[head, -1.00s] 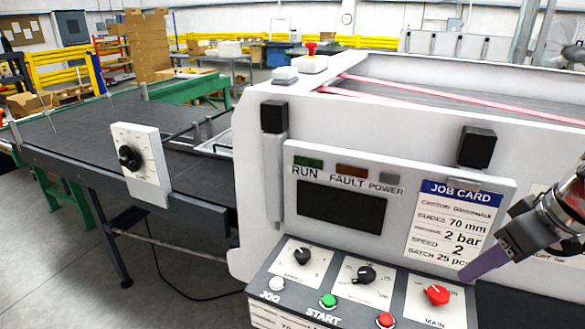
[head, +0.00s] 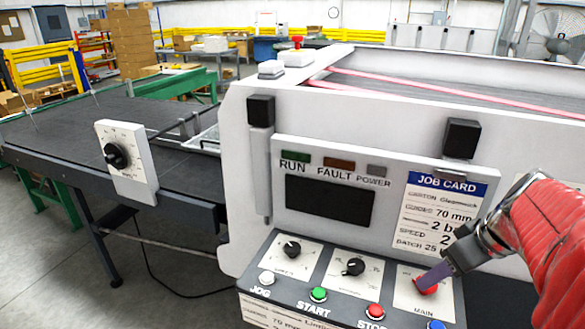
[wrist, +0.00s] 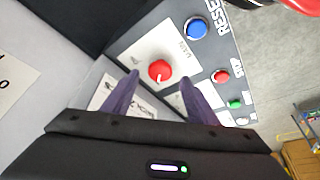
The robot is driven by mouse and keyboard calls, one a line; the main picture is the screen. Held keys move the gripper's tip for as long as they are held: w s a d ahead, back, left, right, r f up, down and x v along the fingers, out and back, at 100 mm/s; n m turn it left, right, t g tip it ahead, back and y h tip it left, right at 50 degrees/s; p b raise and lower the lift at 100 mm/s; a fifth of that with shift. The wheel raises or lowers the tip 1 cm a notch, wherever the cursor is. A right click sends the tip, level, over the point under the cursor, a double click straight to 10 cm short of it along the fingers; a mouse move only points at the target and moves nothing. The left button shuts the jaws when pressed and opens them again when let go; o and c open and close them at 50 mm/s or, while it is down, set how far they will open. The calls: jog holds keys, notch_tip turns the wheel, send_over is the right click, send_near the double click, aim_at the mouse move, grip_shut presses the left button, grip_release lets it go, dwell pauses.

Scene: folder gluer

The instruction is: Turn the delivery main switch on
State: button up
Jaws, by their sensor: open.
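The main switch is a red rotary knob (head: 427,286) on a white plate marked MAIN, at the right of the control panel. My gripper (head: 424,282) is at the knob in the head view and partly covers it. In the wrist view the red knob (wrist: 159,71) lies ahead of and between the two purple fingertips (wrist: 158,78), which are spread apart with nothing between them. A small white mark shows at the knob's lower edge. I cannot tell whether the fingers touch the knob. The POWER lamp (head: 376,171) looks grey and the display (head: 328,201) is dark.
Beside the knob are a red STOP button (head: 375,311), a green START button (head: 318,295), a white JOG button (head: 266,278) and a blue RESET button (wrist: 197,28). Two black knobs (head: 353,267) sit left. The job card (head: 440,213) hangs above the panel.

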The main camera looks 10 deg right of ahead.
jog(key=shift+x, duration=1.8)
jog(key=shift+s, duration=0.1)
jog(key=shift+c, duration=0.4)
jog(key=c, duration=0.9)
